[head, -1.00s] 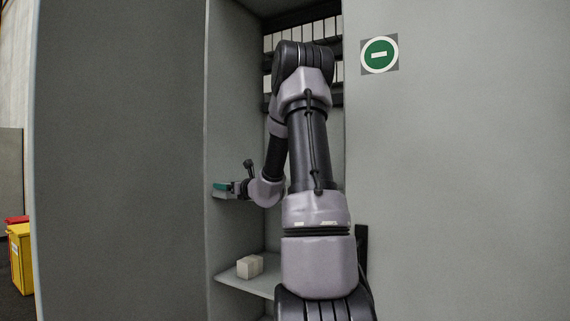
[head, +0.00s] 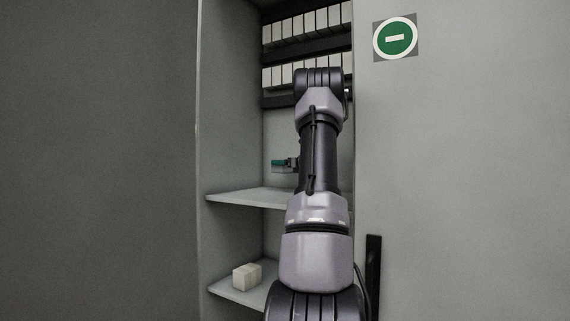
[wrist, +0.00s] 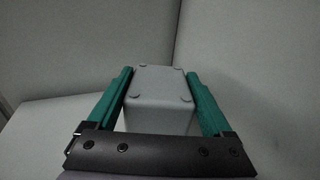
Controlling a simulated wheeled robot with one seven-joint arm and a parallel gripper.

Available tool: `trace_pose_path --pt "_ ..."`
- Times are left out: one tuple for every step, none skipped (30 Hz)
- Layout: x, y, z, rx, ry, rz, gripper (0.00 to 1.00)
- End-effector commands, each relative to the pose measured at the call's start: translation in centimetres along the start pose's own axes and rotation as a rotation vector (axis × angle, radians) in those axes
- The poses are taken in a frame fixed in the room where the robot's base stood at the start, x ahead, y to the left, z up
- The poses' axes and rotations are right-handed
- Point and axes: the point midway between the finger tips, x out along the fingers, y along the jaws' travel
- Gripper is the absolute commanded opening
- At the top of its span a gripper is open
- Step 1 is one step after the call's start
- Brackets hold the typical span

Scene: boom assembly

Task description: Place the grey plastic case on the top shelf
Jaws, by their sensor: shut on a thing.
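My gripper (head: 278,163) has green fingers and is inside the cabinet, above the upper of two visible shelves (head: 235,197). In the wrist view my gripper (wrist: 160,95) is shut on the grey plastic case (wrist: 160,85), a pale box with small round feet or studs at its corners, held between the two fingers. My arm hides the right part of the shelf. The case appears above the shelf; I cannot tell the exact gap.
A small white box (head: 247,277) sits on the lower shelf (head: 233,293). Rows of white modules (head: 300,28) on dark rails line the cabinet's upper back. The cabinet's side wall (head: 230,110) is at the left. The visible left part of the upper shelf is bare.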

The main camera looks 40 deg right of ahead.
Motion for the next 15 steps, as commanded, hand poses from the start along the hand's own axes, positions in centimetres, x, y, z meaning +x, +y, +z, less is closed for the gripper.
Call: trace_pose_path --pt "-0.2 -0.8 0.1 -0.001 -0.002 -0.001 0.06" --pt "-0.3 -1.1 0.1 -0.001 -0.002 0.0 0.06" --pt "-0.4 -1.4 0.1 -0.001 -0.001 0.0 0.06" --pt "-0.4 -1.5 0.0 0.0 -0.001 0.0 0.06" --pt "-0.4 -1.6 -0.1 0.0 -0.001 0.0 0.06" --pt "-0.4 -1.6 -0.3 0.0 -0.001 0.001 0.06" --pt "-0.4 -1.6 -0.5 0.001 -0.001 0.001 0.06" --pt "-0.4 -1.6 -0.7 0.002 0.0 0.001 0.06" --pt "-0.4 -1.6 -1.1 0.002 0.0 0.001 0.06" --pt "-0.4 -1.5 -1.4 0.002 0.0 0.002 0.06" --pt "-0.4 -1.5 -1.7 0.002 0.0 0.002 0.06" --pt "-0.4 -1.5 -2.1 0.003 -0.001 0.002 0.06" --pt "-0.4 -1.5 -2.5 0.003 -0.001 0.002 0.06" --pt "-0.4 -1.5 -2.8 0.003 -0.001 0.002 0.06" --pt "-0.4 -1.5 -3.3 0.004 -0.001 0.002 0.06"
